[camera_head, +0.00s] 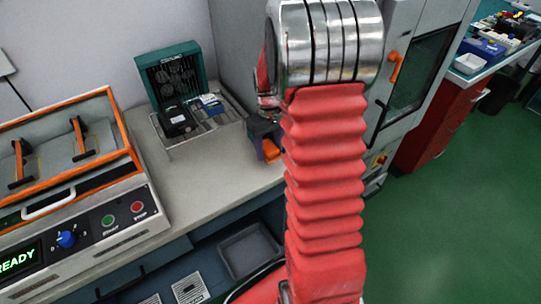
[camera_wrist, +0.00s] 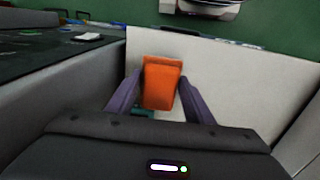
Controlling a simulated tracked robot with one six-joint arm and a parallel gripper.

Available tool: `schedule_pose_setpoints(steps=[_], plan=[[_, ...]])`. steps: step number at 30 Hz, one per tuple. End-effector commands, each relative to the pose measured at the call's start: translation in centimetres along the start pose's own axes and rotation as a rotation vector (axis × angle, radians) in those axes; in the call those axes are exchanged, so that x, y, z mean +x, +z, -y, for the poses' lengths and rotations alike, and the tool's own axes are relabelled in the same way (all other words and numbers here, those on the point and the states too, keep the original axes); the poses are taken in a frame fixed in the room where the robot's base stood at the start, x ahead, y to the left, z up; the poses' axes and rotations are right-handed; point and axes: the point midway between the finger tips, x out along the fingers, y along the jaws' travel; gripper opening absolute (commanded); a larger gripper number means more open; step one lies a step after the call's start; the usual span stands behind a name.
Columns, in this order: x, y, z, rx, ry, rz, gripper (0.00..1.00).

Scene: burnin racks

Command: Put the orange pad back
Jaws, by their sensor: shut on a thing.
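The orange pad (camera_wrist: 161,84) is between the two purple fingers of my gripper (camera_wrist: 160,95) in the wrist view. The fingers are shut on it from its left and right sides. In the head view the pad (camera_head: 271,149) shows as a small orange piece at my gripper (camera_head: 265,138), just left of my red arm sleeve, which hides much of it. The pad appears to be above the right end of the pale bench; the exact gap cannot be told.
An orange-framed machine (camera_head: 75,190) reading READY is at left. A grey cabinet (camera_head: 405,75) stands at right. The bench between is clear.

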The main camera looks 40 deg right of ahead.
Motion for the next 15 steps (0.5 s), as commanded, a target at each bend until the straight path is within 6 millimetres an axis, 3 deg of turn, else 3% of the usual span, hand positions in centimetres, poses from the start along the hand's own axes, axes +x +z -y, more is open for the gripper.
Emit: schedule_pose_setpoints(steps=[7,15], plan=[[0.4,0.1,0.0,0.001,0.000,0.001,0.27],[3.6,0.1,-0.2,0.002,-0.001,0.002,0.27]])
